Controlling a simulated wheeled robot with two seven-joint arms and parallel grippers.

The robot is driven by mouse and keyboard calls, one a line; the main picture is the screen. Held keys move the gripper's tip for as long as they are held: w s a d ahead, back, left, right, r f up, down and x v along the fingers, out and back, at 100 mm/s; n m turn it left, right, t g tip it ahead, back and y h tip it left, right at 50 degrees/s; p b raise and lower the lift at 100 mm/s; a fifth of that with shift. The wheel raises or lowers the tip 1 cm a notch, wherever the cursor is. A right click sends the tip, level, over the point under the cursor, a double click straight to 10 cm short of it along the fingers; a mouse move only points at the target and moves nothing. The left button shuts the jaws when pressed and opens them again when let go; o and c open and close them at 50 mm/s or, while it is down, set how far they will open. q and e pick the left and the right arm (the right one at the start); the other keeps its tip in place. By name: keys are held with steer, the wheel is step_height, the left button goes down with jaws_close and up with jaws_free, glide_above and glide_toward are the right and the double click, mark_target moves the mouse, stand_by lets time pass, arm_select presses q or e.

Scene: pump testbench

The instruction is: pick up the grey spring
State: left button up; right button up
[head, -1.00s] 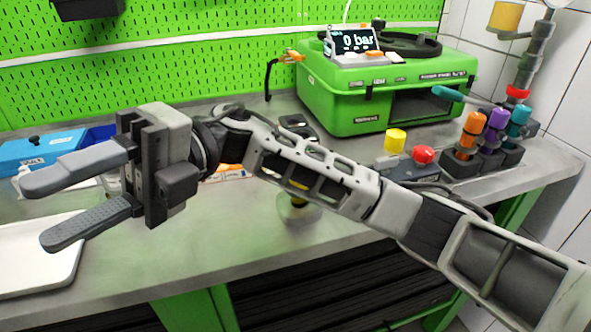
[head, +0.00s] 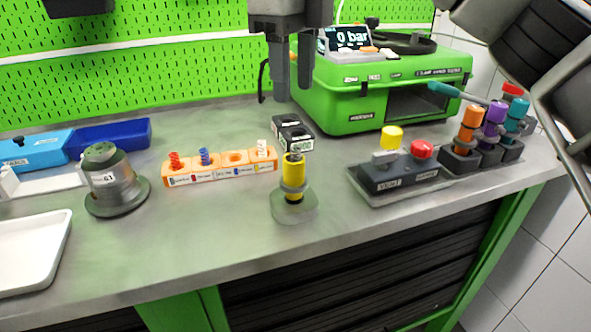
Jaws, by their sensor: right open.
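A small pale grey-white piece, which looks like the grey spring (head: 262,148), stands in the rightmost slot of an orange rack (head: 218,174). Its coils are too small to make out. My left gripper is not in view.
A grey pump part (head: 110,180) stands left. The green tester (head: 375,95) stands behind on the right. The front middle of the bench is clear.

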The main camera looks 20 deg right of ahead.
mark_target(295, 148)
step_height(295, 148, down, 10)
steer(key=shift+s+r, duration=0.15)
steer(key=shift+r, duration=0.05)
stand_by(0.3)
jaws_close()
